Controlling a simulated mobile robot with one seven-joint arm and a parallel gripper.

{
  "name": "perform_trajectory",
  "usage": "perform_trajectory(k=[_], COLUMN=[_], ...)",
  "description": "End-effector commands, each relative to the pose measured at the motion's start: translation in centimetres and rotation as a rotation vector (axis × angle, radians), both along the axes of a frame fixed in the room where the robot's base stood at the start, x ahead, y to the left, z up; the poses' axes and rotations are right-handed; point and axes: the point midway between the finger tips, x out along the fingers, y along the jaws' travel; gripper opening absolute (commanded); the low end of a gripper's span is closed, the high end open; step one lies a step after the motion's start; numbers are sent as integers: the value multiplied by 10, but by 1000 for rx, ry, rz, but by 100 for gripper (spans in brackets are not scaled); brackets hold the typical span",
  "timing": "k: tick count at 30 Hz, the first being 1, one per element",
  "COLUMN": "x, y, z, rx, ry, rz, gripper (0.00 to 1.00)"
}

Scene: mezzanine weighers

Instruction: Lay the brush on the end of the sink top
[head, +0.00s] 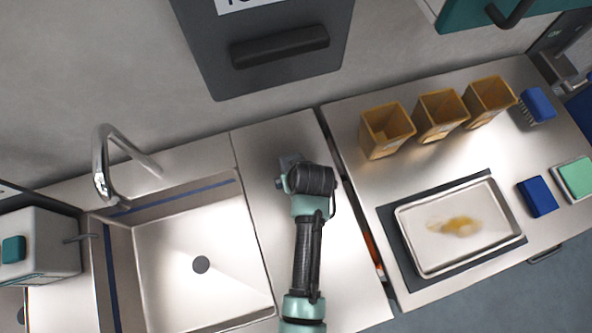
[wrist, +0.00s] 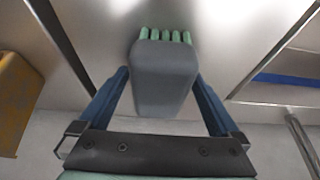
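The brush (wrist: 165,75) has a grey body and green bristles. In the wrist view it sits between my gripper's two blue fingers (wrist: 163,82), which meet its sides; the gripper is shut on it. The bristles point away from the gripper. In the head view my gripper (head: 285,170) is over the end of the sink top (head: 265,140), the bare steel strip right of the basin. There only a grey bit of the brush (head: 290,158) shows past my wrist. I cannot tell whether the brush touches the steel.
The sink basin (head: 180,285) and tap (head: 103,170) lie left. Right, past a narrow gap, a bench carries several yellow bins (head: 385,130), a tray (head: 410,225) with a brown-yellow residue, a blue brush (head: 537,104) and a blue block (head: 538,197). A dark box (head: 225,85) hangs on the wall.

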Motion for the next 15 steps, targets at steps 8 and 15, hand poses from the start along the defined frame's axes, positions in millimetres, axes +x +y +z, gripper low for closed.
perform_trajectory(k=[8, 15], x=[0, -9], y=[0, -3], z=[3, 25], rx=[0, 0], ry=[0, -3], rz=[0, -1], gripper=[100, 100])
